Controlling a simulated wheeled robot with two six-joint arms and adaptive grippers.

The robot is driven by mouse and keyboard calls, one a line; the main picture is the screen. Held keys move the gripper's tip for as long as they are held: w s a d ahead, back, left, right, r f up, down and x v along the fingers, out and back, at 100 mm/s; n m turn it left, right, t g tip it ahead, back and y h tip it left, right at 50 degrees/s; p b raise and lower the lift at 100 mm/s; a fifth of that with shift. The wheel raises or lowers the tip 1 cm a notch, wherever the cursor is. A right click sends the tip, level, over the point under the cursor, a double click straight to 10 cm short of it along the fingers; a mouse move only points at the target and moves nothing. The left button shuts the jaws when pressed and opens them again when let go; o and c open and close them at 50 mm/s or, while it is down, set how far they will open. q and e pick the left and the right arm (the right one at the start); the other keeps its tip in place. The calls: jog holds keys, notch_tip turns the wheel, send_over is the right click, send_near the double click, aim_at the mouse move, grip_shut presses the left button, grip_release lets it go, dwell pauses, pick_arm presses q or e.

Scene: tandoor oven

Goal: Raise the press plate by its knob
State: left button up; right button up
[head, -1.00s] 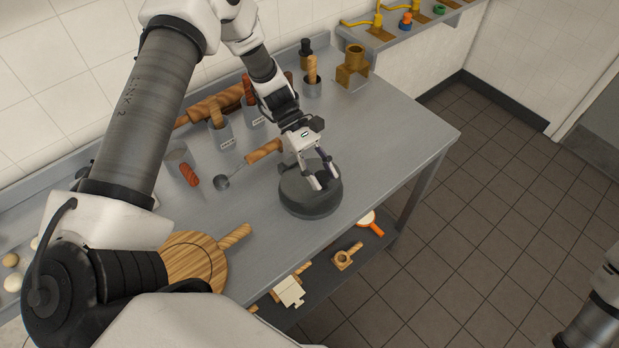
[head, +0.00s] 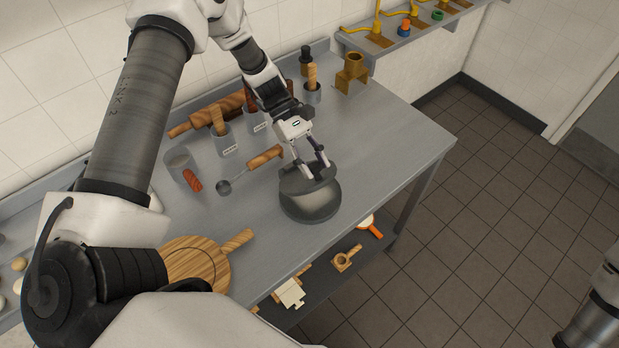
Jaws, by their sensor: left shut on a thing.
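The press is a dark grey round body (head: 312,207) standing on the steel table near its front edge. Its round plate (head: 292,184) shows as a separate dark disc above the body, set slightly up and to the left of it. My left gripper (head: 316,172) is over the plate, fingers pointing down, shut on the knob at the plate's middle. The knob itself is mostly hidden between the fingertips. Only part of my right arm shows at the lower right edge; its gripper is out of view.
A ladle (head: 225,187) with a wooden handle lies left of the press. Utensil cups (head: 227,146) and a rolling pin stand or lie behind. A round wooden board (head: 195,262) lies at front left. The table's right end (head: 405,145) is clear.

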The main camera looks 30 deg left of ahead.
pick_arm(q)
jog(key=shift+p+v, duration=0.5)
jog(key=shift+v, duration=0.55)
jog(key=shift+a, duration=0.15)
jog(key=shift+w+a+r, duration=0.25)
jog(key=shift+a+r, duration=0.1)
jog(key=shift+a, duration=0.05)
jog(key=shift+w+a+r, duration=0.15)
jog(key=shift+a+r, duration=0.15)
jog(key=shift+a, duration=0.25)
